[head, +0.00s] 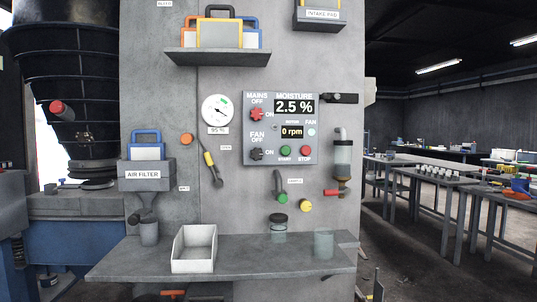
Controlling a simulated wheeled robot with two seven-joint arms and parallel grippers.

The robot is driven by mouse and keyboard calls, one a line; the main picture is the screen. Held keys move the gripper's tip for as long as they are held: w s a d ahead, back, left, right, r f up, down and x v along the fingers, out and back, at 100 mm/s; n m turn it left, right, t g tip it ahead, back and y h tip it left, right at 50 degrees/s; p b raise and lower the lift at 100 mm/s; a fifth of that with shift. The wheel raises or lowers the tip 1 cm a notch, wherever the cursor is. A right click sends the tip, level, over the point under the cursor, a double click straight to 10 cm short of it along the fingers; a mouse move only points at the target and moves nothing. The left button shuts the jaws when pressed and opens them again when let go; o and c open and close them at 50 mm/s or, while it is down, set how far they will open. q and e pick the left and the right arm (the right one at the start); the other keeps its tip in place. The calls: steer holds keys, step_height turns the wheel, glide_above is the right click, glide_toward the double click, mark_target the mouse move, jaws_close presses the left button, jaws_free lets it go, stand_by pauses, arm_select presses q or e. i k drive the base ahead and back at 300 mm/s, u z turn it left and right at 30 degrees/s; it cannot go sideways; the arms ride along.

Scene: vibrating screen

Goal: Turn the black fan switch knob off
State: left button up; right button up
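The black fan switch knob (256,154) sits at the lower left of the grey control panel (248,125) in the head view. "FAN OFF" is printed above it and "ON" to its right. The knob is too small to tell which way it points. A red mains knob (256,115) sits above it. The panel displays read 2.5 % and 0 rpm. A green start button (285,151) and a red stop button (305,151) lie to the right of the fan knob. Neither of my grippers is in view.
A grey shelf (215,262) juts out below the panel, with a white open bin (195,249) and clear jars (323,245). Levers, a gauge (217,111) and a glass-bodied filter (342,158) surround the panel. The panel's front is unobstructed.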

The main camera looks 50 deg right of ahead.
mark_target(256, 153)
steer(key=z, duration=0.95)
steer(key=i, duration=1)
steer(key=z, duration=1.1)
